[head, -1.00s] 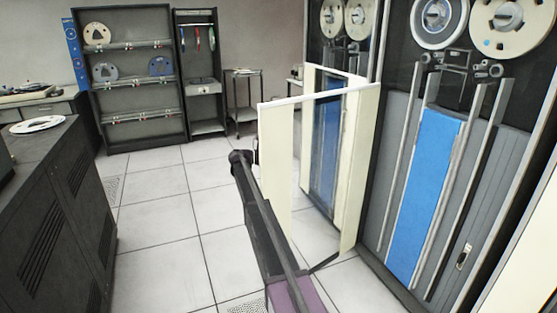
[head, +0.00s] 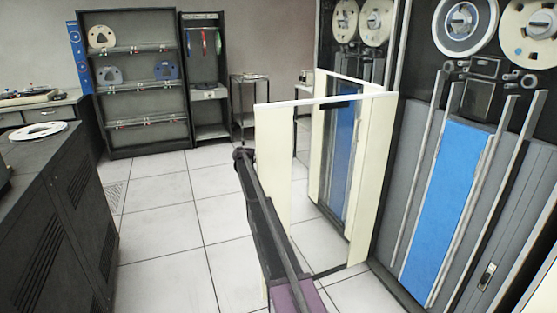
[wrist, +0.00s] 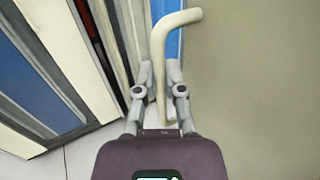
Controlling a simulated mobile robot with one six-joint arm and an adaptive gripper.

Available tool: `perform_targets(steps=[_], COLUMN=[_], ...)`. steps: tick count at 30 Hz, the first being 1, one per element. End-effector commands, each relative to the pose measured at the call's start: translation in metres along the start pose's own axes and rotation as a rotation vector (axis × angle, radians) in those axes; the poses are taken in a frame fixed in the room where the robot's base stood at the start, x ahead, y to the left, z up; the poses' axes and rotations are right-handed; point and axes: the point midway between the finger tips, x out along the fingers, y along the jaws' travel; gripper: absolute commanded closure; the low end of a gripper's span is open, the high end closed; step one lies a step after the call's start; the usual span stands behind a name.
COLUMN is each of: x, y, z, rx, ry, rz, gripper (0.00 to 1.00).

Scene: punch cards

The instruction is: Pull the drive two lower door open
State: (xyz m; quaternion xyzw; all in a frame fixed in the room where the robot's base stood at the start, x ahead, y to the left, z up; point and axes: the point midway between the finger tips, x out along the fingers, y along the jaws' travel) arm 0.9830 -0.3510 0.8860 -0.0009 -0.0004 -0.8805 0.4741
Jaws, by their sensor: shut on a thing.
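The drive two lower door (head: 273,170) is a cream-framed door with a clear window. In the head view it stands swung out from the tape drive cabinets, at an angle to them. Its curved cream handle (wrist: 158,42) shows in the wrist view. My gripper (wrist: 161,82) is shut on the straight part of this handle, one finger on each side. In the head view my arm reaches up along the door's left side, and my gripper cannot be made out there.
A tape drive with a blue panel (head: 445,205) stands at the right. A dark cabinet (head: 60,215) stands at the left. A shelf rack (head: 133,103) and a cart (head: 248,100) are at the back. The tiled floor (head: 165,235) between is clear.

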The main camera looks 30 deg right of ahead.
Motion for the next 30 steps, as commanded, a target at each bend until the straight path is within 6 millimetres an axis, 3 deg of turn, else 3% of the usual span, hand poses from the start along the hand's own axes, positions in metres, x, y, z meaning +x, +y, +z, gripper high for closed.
perform_targets(steps=[10,11,13,14,30], x=[-0.003,-0.003,-0.005,-0.006,-0.013], y=[0.002,0.002,0.001,0.001,-0.002], z=[0.001,0.001,0.0,0.0,0.0], rx=[0.001,0.001,0.001,0.001,0.0], ry=[-0.002,-0.002,-0.002,-0.002,-0.001], rz=[0.011,0.012,0.013,0.014,0.018], gripper=[1.0,0.78,0.57,0.52,0.52])
